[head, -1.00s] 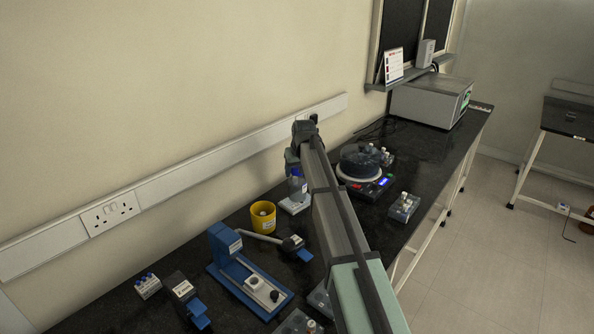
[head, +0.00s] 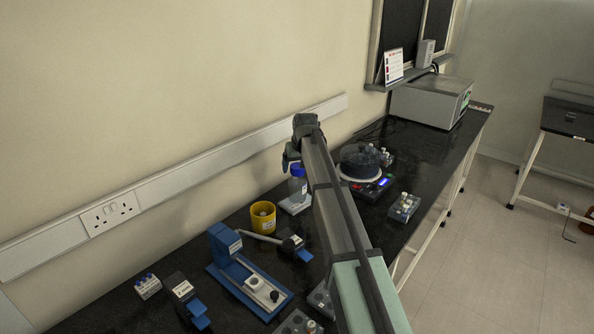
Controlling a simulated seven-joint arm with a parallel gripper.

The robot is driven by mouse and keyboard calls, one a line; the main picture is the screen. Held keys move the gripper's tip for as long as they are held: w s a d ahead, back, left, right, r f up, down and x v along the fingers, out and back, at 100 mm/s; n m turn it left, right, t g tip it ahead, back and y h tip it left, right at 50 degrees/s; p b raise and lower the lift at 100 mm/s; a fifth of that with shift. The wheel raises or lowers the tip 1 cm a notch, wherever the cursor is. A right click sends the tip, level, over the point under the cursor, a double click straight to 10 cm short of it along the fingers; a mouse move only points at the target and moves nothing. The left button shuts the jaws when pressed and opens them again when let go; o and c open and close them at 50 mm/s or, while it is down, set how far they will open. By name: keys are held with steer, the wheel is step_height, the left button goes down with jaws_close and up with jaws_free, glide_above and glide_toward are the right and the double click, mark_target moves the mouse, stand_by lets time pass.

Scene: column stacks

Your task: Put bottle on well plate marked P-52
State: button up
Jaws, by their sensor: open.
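The bottle (head: 298,187) has a blue cap and a clear body. It stands upright on a white well plate (head: 289,208), left of my arm. The marking on the plate is too small to read. My gripper (head: 288,164) is open and empty, just above and left of the bottle's cap, apart from it. My arm hides the right side of the plate.
A yellow cup (head: 263,218) and a blue stand device (head: 240,270) are on the dark bench in front. Behind my arm are a round dark-lidded device (head: 361,163) and a small vial rack (head: 403,208). The wall is close behind the bottle.

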steer(key=v, duration=0.9)
